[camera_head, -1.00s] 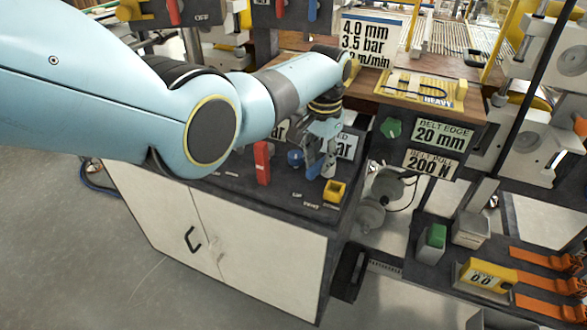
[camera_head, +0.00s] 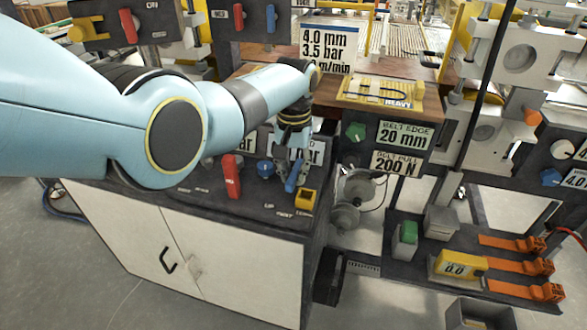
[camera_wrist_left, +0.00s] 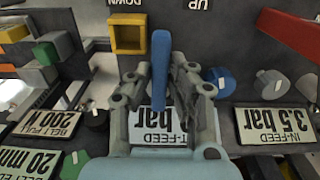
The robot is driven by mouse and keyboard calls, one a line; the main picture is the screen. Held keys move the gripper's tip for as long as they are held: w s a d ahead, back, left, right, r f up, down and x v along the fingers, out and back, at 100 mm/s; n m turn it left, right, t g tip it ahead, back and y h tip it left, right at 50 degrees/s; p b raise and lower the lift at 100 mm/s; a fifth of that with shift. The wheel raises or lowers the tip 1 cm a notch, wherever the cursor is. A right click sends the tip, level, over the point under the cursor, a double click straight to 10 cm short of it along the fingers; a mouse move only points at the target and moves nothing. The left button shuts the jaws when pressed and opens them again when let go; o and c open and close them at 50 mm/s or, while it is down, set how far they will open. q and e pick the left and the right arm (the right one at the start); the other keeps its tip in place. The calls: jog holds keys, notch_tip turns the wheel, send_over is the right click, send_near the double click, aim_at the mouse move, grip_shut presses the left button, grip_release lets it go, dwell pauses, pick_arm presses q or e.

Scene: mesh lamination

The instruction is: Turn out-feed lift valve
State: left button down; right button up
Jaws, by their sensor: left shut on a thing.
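A blue lever (camera_head: 293,176) stands on the dark top of the cabinet, and I take it as the lift valve's handle. My left gripper (camera_head: 289,172) comes down over it from above, with a finger on each side. In the left wrist view the blue lever (camera_wrist_left: 160,72) runs upright in the picture between the fingers of my left gripper (camera_wrist_left: 159,88), which is shut on it. The words "UP" and "DOWN" are printed beyond the lever. The base of the lever is partly hidden by the fingers. My right gripper is not in view.
A red lever (camera_head: 231,177) and a round blue knob (camera_head: 264,168) stand left of the gripper. A small yellow box (camera_head: 305,198) sits close to its right. Label plates stand behind, partly hidden. A green knob (camera_head: 355,132) is on the panel to the right.

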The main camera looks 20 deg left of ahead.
aim_at(294, 173)
pick_arm(q)
jog(key=c, duration=1.2)
grip_release()
jog(key=shift+c, duration=0.2)
notch_tip(294, 173, up, 12)
